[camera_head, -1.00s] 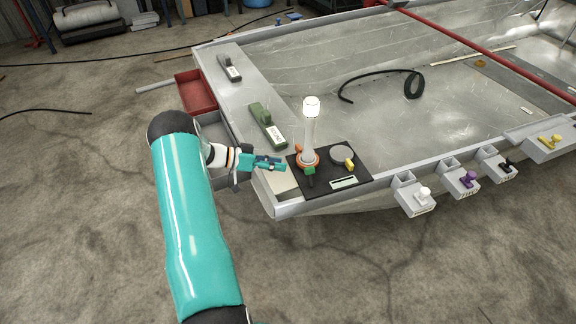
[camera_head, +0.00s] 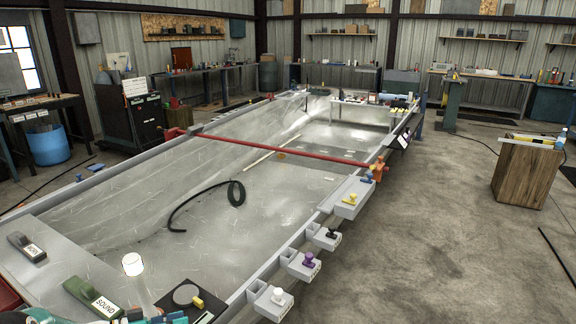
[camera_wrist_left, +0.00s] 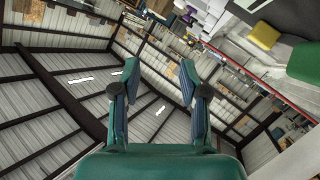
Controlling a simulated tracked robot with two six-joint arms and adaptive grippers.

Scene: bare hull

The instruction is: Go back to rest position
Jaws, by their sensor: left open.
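My left gripper (camera_head: 165,319) shows only in part, as teal pieces at the bottom edge of the head view, beside the black plate (camera_head: 205,317) on the hull's near corner. In the left wrist view its two fingers (camera_wrist_left: 158,82) stand apart, with nothing between them. Behind them are the shed's wall and roof panels. A clear post with a white glowing top (camera_head: 133,264) rises near the gripper. Whether the gripper touches anything at the bottom edge cannot be told. My right gripper is in neither view.
The bare metal hull (camera_head: 290,195) fills the middle, crossed by a red bar (camera_head: 290,149). A green block marked SOUND (camera_head: 92,298) lies on its near deck. Small trays (camera_head: 270,299) line its right side. A wooden stand (camera_head: 525,172) is at right, with open floor between.

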